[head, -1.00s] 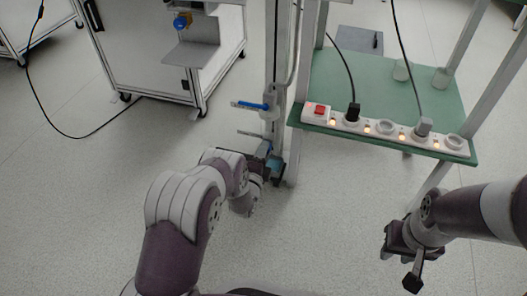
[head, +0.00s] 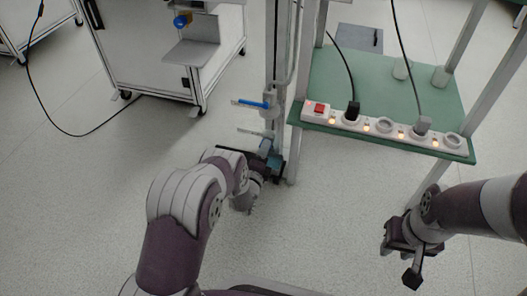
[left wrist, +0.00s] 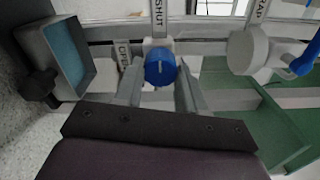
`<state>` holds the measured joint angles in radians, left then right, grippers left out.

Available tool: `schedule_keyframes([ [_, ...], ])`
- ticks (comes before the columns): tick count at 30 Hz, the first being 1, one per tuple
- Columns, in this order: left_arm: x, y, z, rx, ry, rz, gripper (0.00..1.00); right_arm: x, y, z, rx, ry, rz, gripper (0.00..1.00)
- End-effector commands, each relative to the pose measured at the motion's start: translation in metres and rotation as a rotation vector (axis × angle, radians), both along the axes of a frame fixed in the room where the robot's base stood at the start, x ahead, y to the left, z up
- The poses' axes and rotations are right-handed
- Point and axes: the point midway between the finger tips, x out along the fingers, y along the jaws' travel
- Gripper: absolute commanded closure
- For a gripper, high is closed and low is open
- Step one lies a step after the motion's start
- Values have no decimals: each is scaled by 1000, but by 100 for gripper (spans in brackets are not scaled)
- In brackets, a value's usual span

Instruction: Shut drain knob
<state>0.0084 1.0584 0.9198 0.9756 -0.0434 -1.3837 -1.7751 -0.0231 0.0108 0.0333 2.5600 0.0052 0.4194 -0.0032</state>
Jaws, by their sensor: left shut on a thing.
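The blue drain knob (left wrist: 160,68) shows in the left wrist view, on a pale fitting below a "SHUT" label (left wrist: 158,18). An "OPEN" label (left wrist: 124,53) is at its left. A light line on the knob's face runs roughly upright, towards "SHUT". My left gripper (left wrist: 159,84) is shut on the knob, one finger on each side. In the head view, my left gripper (head: 266,164) is low at the post and hides the knob. My right gripper (head: 398,266) is open and empty above the floor at the right.
A blue-handled valve (head: 252,104) sits higher on the metal post. A green bench shelf (head: 395,86) with a power strip (head: 384,127) stands right of the post. In the left wrist view, an open grey box (left wrist: 48,50) is left of the knob. The floor between my arms is clear.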

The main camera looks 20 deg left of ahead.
Motion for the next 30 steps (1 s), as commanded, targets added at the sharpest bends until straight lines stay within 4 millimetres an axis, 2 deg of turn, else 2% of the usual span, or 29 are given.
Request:
schedule_keyframes([
  [1, -1, 1, -2, 1, 5, 2, 57, 0, 0, 0, 0, 0, 0, 66],
  [3, -1, 1, -2, 0, 4, 2, 35, 0, 0, 0, 0, 0, 0, 66],
  [11, -1, 0, 0, 0, 2, 0, 35, 0, 0, 0, 0, 0, 0, 66],
  [14, -7, 1, 2, 0, 5, 1, 35, 0, 0, 8, 0, 0, 0, 66],
  [17, -27, 1, 6, -1, 7, 0, 35, 0, 0, 25, 0, 0, 0, 66],
  [22, -75, 3, 7, -1, 8, 1, 35, 0, 0, 54, 0, 0, 0, 66],
  [27, -112, 4, 3, 0, 6, 1, 35, 0, 0, 68, 0, 0, 0, 66],
  [30, -124, 5, 1, 0, 4, 2, 35, 0, 0, 71, 0, 0, 0, 66],
])
